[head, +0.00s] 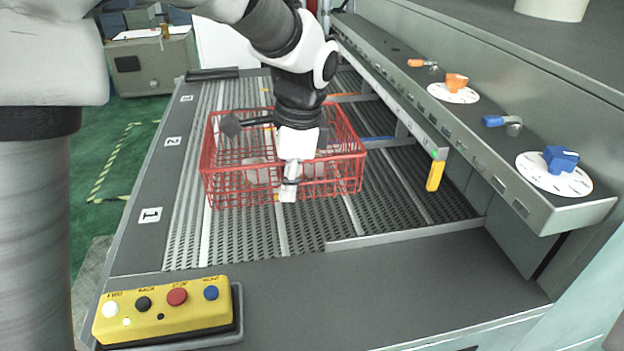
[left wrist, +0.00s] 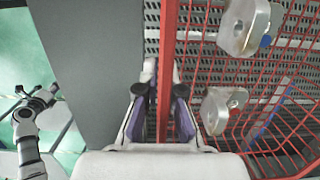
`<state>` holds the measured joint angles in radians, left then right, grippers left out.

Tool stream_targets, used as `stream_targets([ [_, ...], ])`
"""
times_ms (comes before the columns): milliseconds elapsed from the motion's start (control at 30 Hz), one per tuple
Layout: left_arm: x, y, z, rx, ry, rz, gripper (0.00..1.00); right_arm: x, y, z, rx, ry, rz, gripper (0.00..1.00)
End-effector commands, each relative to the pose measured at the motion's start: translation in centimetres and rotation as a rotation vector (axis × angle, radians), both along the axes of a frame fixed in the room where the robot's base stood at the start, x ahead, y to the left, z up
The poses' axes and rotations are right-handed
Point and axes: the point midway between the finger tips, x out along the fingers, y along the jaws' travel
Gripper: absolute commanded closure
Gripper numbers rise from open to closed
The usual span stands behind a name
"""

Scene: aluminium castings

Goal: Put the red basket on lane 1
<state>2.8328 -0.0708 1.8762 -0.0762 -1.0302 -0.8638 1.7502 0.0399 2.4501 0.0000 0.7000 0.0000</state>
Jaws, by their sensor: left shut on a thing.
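The red basket (head: 222,190) is a wire basket on the roller lanes, near the marks for lanes 1 (head: 150,215) and 2 (head: 172,141); I cannot tell if it rests on the rollers. My left gripper (head: 289,190) is shut on its near rim, and the red rim (left wrist: 165,60) runs between the fingertips (left wrist: 165,85) in the left wrist view. Pale metal castings lie inside, two clear in the left wrist view (left wrist: 243,27) (left wrist: 221,109). My right gripper (left wrist: 36,92) shows small over the floor at left of that view, its fingers apart and empty.
A yellow button box (head: 163,308) stands at the near left corner. A low metal bar (head: 400,235) edges the rollers in front. A panel with orange (head: 456,83) and blue (head: 561,158) knobs runs along the right, with a yellow tab (head: 435,176) below. Rollers nearer than the basket are bare.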

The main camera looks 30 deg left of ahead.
Motion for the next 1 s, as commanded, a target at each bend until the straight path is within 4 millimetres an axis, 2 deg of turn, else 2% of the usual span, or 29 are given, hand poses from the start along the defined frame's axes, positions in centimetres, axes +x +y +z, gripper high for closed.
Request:
stream_targets([
  [133,0.0,0.0,-1.3,0.001,0.002,-0.001,1.0,0.0,0.0,0.2,0.0,0.001,0.0,0.6],
  [300,-0.1,0.0,-4.9,0.001,0.004,0.0,1.0,0.0,0.0,0.7,0.0,0.001,0.0,0.6],
  [600,-0.1,0.0,-9.5,0.001,0.002,-0.002,1.0,0.0,0.0,1.2,0.0,0.0,0.0,0.6],
  [1000,-0.1,0.0,-10.3,0.001,-0.001,0.0,1.0,0.0,0.0,1.1,0.0,0.0,0.0,0.6],
])
